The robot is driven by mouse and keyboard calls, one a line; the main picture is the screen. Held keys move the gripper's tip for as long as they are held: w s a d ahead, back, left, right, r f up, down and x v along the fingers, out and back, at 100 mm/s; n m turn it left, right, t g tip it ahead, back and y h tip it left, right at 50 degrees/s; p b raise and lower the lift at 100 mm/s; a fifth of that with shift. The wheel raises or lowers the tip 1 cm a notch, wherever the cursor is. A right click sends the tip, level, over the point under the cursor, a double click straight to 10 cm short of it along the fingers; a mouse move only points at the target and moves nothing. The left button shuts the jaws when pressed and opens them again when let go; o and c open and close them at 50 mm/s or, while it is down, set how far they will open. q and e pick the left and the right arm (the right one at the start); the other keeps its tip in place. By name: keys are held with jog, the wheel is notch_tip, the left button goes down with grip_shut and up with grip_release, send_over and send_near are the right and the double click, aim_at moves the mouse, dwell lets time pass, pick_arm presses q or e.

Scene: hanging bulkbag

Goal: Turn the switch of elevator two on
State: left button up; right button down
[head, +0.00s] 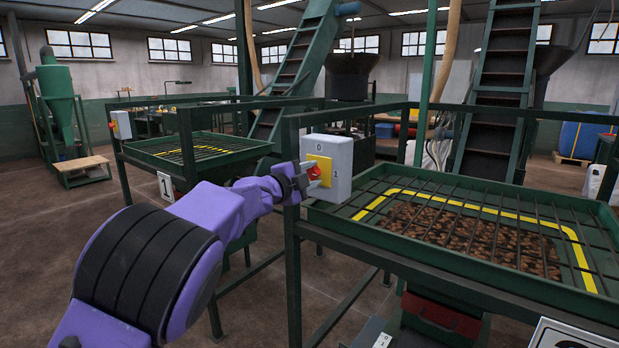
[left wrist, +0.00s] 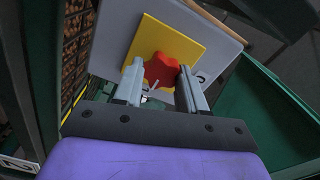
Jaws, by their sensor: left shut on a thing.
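A grey switch box (head: 338,162) with a yellow plate (head: 323,163) and a red knob (head: 313,172) is mounted on a green post in the head view. The marks 0 and 1 show on the box. My left gripper (head: 305,179) reaches it from the left and is shut on the red knob. In the left wrist view the two fingers of my left gripper (left wrist: 161,88) stand on either side of the red knob (left wrist: 161,70), in front of the yellow plate (left wrist: 150,42). The knob's exact angle is hard to tell. My right gripper is not in view.
A green hopper with a grate (head: 480,222) and brown material stands right of the box. Another hopper (head: 197,148) with a sign 1 (head: 166,187) and its own switch box (head: 121,125) stands further back left. Green posts and rails surround both.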

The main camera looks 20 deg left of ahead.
pick_arm(q)
jog(key=shift+f, duration=0.1)
jog(key=o, duration=1.1)
jog(key=shift+c, duration=0.2)
jog(key=b+v, duration=0.3)
jog(key=v, duration=0.7)
jog(key=shift+s, duration=0.25)
jog(key=shift+a, duration=0.1)
